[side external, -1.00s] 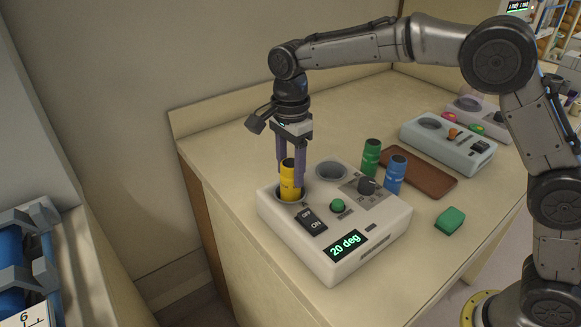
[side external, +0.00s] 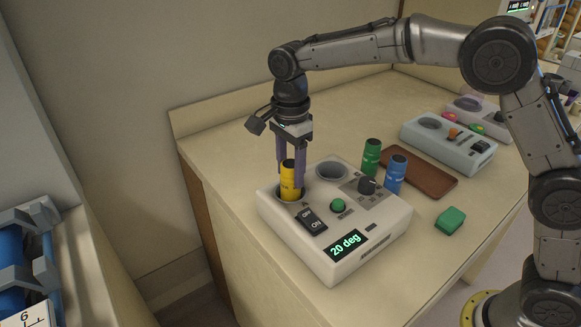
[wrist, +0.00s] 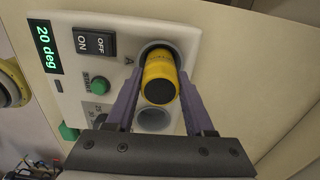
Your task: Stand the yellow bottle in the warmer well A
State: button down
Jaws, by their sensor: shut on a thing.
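The yellow bottle (side external: 289,181) stands upright in the left well of the white warmer (side external: 350,268), its lower end hidden inside the well. In the wrist view the yellow bottle (wrist: 160,78) sits in the well marked A (wrist: 146,49). My gripper (side external: 291,176) is shut on the bottle, with one purple finger on each side of its upper part. The wrist view also shows my gripper's fingers (wrist: 158,92) flanking the bottle. The warmer's other well (side external: 331,171) is empty. The display (side external: 346,243) reads 20 deg.
An ON/OFF switch (side external: 312,221), a green button (side external: 337,205) and a dark knob (side external: 367,185) are on the warmer's top. A green bottle (side external: 371,156) and a blue bottle (side external: 395,174) stand behind it near a brown tray (side external: 425,175). A green block (side external: 450,220) lies at right.

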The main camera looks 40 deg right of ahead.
jog(key=shift+f, duration=0.55)
jog(key=c, duration=0.5)
grip_release()
jog(key=shift+c, duration=0.2)
jog(key=shift+r, duration=5.5)
